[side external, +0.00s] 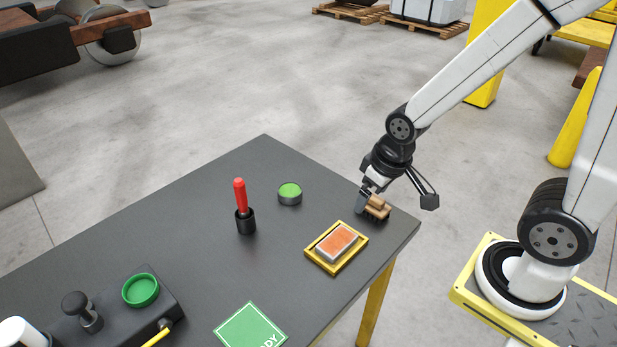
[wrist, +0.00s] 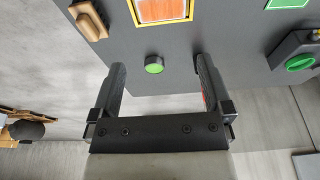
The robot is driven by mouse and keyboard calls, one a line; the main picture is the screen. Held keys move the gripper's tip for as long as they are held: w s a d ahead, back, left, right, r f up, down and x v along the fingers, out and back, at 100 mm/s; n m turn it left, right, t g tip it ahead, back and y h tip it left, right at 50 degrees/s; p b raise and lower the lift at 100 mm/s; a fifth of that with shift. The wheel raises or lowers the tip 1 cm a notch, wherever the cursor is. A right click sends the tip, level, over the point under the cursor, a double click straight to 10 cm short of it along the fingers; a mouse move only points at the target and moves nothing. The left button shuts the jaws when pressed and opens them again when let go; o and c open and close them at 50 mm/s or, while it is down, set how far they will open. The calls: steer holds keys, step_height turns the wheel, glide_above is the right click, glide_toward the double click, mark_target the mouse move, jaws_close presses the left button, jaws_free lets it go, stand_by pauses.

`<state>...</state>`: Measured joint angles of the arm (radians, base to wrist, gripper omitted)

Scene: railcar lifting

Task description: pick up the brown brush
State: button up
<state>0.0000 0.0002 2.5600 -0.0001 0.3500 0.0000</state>
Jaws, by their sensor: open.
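The brown brush (side external: 377,207) lies on the dark table near its right corner, partly covered by a finger of my gripper in the side view. In the wrist view the brush (wrist: 88,20) is at the upper left, outside the space between the fingers. My gripper (side external: 396,201) is open and empty, with its fingers wide apart. In the side view it appears just over the brush, one finger in front of it; the exact height is hard to tell. The wrist view shows both fingers (wrist: 160,66) with nothing held between them.
A yellow tray (side external: 313,254) with an orange-topped block is close to the brush. A green-topped round tin (side external: 290,193) and a red-handled tool (side external: 240,196) in a black holder stand further left. A green sign (side external: 250,330) and a black box (side external: 105,328) are at the front.

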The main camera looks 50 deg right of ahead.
stand_by(0.3)
steer(key=shift+c, duration=1.4)
steer(key=g, duration=0.3)
glide_above(376, 197)
step_height(376, 197, down, 10)
steer(key=shift+w+r, duration=0.1)
steer(key=shift+r, duration=0.1)
steer(key=shift+f, duration=0.1)
steer(key=shift+f, duration=1.2)
